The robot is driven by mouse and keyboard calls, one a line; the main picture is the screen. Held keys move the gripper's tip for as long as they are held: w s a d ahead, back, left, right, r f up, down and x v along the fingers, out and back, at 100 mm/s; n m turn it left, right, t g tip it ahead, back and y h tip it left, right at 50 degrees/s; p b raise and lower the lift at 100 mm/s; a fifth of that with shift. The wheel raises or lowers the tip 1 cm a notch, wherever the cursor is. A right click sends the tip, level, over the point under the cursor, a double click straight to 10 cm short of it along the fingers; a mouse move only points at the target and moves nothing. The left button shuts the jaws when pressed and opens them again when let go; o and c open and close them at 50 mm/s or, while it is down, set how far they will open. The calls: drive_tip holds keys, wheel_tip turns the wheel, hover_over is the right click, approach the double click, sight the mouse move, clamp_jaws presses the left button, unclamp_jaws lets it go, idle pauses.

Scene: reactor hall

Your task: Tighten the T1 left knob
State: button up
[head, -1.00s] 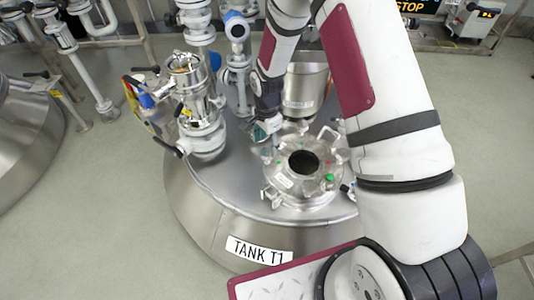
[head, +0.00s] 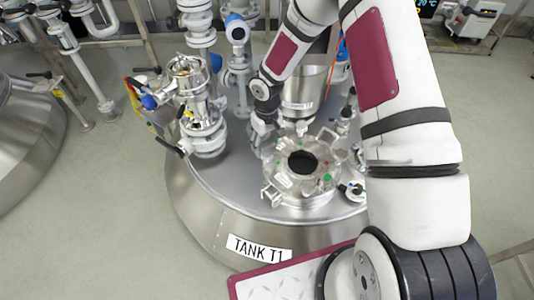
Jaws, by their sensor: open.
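Tank T1, with its "TANK T1" label (head: 259,248), is a round steel vessel whose top (head: 225,190) fills the middle of the head view. On it sits a round hatch (head: 322,189) with a dark central opening, small red and green marks and clamp fittings around its rim. A pale fitting (head: 268,194) sticks out at the hatch's lower left. I cannot tell for certain which fitting is the left knob. My gripper (head: 262,139) is open, pointing down just up and left of the hatch. Its fingertips are small, and I cannot tell whether they touch anything.
A steel valve assembly (head: 200,115) with a black handle stands on the tank's left. White pipes (head: 235,65) rise behind it, and a labelled steel cylinder (head: 300,92) stands behind the hatch. The grey floor (head: 110,210) at left is clear.

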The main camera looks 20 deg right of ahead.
sight(267, 153)
drive_tip(key=n, duration=0.5)
drive_tip(key=shift+n, duration=0.4)
drive_tip(key=n+p, duration=0.1)
drive_tip(key=n, duration=0.4)
drive_tip(key=shift+n, duration=0.3)
drive_tip(key=shift+f+b, duration=2.2)
drive_tip(key=shift+f, duration=0.85)
